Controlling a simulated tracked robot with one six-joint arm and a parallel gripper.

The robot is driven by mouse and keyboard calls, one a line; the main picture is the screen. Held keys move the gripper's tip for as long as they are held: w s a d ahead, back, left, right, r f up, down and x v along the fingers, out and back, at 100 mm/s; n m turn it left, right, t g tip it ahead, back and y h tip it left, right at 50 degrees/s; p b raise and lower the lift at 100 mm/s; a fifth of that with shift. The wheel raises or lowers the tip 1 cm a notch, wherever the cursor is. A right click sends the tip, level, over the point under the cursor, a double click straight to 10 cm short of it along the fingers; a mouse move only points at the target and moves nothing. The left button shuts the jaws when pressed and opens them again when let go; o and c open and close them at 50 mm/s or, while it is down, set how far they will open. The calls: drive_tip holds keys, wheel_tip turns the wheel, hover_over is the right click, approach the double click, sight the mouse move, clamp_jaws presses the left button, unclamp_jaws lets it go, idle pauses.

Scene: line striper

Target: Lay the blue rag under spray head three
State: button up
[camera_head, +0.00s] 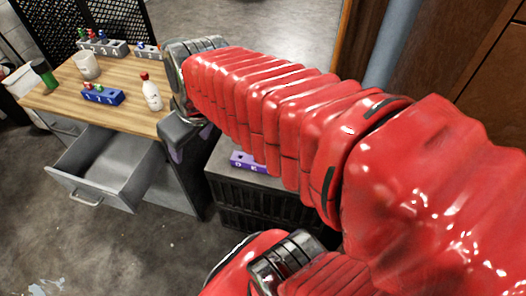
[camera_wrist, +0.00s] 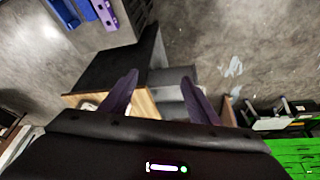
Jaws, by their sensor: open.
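No blue rag can be made out for certain. In the wrist view a long blue piece (camera_wrist: 64,12) lies beside a purple block (camera_wrist: 102,14) at the top left; I cannot tell what the blue piece is. The purple block also shows in the head view (camera_head: 250,162), on a dark crate. A grey numbered rack (camera_head: 102,47) with small coloured tops stands at the back of the wooden desk; I cannot tell whether these are the spray heads. My gripper (camera_wrist: 160,77) is open and empty, its fingers apart, in front of the desk's right edge in the head view.
The wooden desk (camera_head: 62,78) holds a blue rack (camera_head: 102,95), a white bottle with a red cap (camera_head: 151,93), a white cup (camera_head: 86,65) and a green cup (camera_head: 43,72). A grey drawer (camera_head: 78,190) stands open. My red arm hides much of the crate (camera_head: 240,207).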

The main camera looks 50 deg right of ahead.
drive_tip(key=w+d+f+n+g+y, duration=0.1)
drive_tip(key=w+d+f, duration=0.4)
drive_tip(key=d, duration=0.5)
drive_tip(key=w+d+f+n, duration=0.1)
drive_tip(key=w+d+f, duration=0.1)
drive_tip(key=d+f, duration=0.6)
drive_tip(key=s+d+f+n, duration=0.1)
drive_tip(key=s+d+f, duration=0.2)
drive_tip(key=d+f, duration=0.4)
drive_tip(key=s+d+f+n+y, duration=0.1)
drive_tip(key=s+d+f, duration=0.2)
drive_tip(key=d+f, duration=0.5)
drive_tip(key=d, duration=0.5)
drive_tip(key=shift+s+d+f, duration=0.25)
drive_tip(key=shift+s+d, duration=0.05)
drive_tip(key=shift+d, duration=0.05)
drive_tip(key=shift+x, duration=4.3)
drive_tip(key=shift+w+r, duration=0.1)
drive_tip(key=shift+w, duration=0.1)
